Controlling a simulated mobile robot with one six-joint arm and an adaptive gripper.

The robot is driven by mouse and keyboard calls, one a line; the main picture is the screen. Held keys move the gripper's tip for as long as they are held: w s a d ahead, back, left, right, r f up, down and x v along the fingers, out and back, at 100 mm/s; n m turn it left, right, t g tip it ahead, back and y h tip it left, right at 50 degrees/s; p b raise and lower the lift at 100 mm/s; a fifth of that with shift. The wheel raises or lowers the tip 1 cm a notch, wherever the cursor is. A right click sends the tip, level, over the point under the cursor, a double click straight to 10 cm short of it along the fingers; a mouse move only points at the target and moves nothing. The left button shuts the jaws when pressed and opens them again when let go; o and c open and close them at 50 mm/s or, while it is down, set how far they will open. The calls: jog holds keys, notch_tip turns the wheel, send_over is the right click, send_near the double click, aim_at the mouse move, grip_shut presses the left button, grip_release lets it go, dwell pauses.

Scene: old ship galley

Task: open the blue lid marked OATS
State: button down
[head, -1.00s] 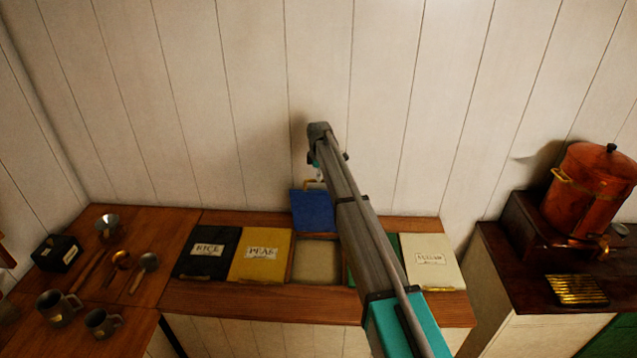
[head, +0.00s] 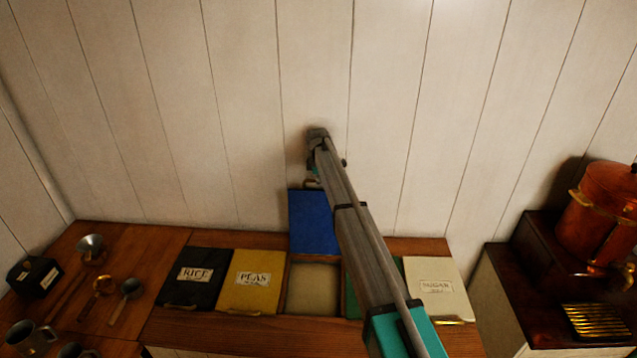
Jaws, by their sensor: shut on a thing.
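The blue lid (head: 313,222) stands raised, close to upright, at the back of its bin. The open bin (head: 312,287) below it shows a pale inside. No OATS label shows on the side of the lid facing me. My gripper (head: 313,182) is at the lid's top edge, shut on its handle. My own arm hides most of the gripper and the fingertips are hard to make out.
The black RICE lid (head: 199,279) and yellow PEAS lid (head: 252,281) lie shut on the left. A green lid (head: 352,299), partly behind my arm, and the cream SUGAR lid (head: 437,288) lie right. A copper urn (head: 598,222) stands far right. The plank wall (head: 240,110) is close behind.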

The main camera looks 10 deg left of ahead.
jog(key=shift+w+a+r, duration=0.1)
jog(key=shift+w, duration=0.35)
jog(key=shift+r, duration=0.15)
jog(key=shift+w+r, duration=0.1)
jog(key=c, duration=0.8)
grip_release()
jog(key=shift+a, duration=0.1)
jog(key=shift+o, duration=0.8)
jog(key=shift+w+f, duration=0.2)
jog(key=shift+w+r, duration=0.1)
jog(key=shift+w, duration=0.05)
